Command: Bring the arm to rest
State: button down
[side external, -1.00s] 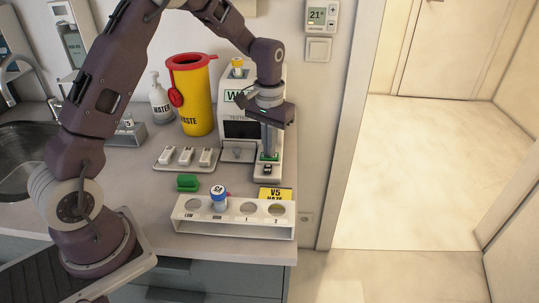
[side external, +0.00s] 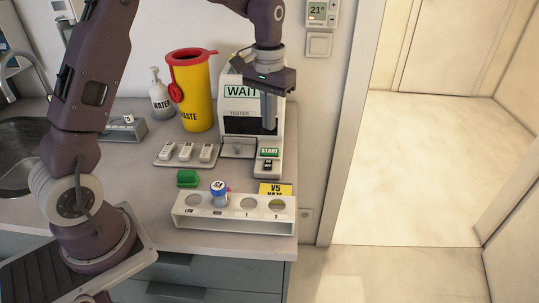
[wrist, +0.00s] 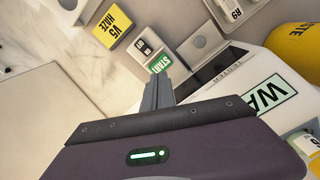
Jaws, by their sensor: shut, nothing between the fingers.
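My gripper (side external: 269,129) hangs fingers-down in front of the tester (side external: 277,116), its fingers shut and empty. The fingertips are above the green START button (side external: 269,152) and apart from it. In the wrist view the shut fingers (wrist: 159,82) point toward the START button (wrist: 160,63), and the tester's WAIT sign (wrist: 270,97) is beside them, partly visible.
A white rack (side external: 234,226) at the counter's front holds a blue-capped tube (side external: 219,190). Floor at right is clear.

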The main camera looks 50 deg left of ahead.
jog(key=s+d+r+t, duration=0.2)
jog(key=s+d+r, duration=0.1)
jog(key=s+r, duration=0.45)
jog(key=s+d+r+m+t, duration=0.1)
jog(key=s+d, duration=0.1)
jog(key=s, duration=0.8)
jog(key=s+d+r+m+t, duration=0.1)
jog(key=s+d+m+t, duration=0.1)
jog(key=s, duration=0.8)
jog(key=shift+d+r+t, duration=0.3)
jog(key=shift+d+r, duration=0.05)
jog(key=shift+r, duration=0.05)
